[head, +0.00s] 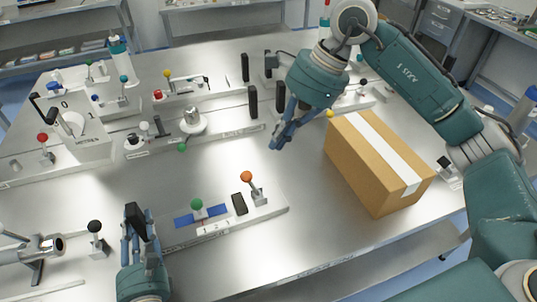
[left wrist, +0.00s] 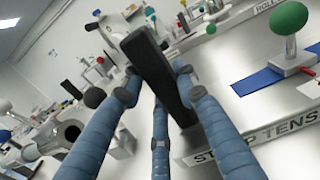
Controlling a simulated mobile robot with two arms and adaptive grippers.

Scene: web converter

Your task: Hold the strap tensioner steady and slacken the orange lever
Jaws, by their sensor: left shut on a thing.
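The strap tensioner (head: 215,228) is a low grey base near the front of the table. It carries a blue strap (head: 186,219), a green-knobbed lever (head: 197,205), a black block (head: 239,204) and an upright orange-knobbed lever (head: 247,178) at its right end. My left gripper (head: 137,218) is shut on a black upright handle (left wrist: 156,65) at the base's left end; its lower part is partly hidden by my fingers. The left wrist view also shows the green-knobbed lever (left wrist: 289,20) and the base's label. My right gripper (head: 277,146) is above the table, apart from the orange lever, up and right of it.
A cardboard box (head: 375,160) stands right of the tensioner. Other stations with knobs and levers fill the back and left, including a white switch box (head: 85,135). A black-knobbed lever (head: 95,228) is left of my left gripper. Bare table lies between the orange lever and box.

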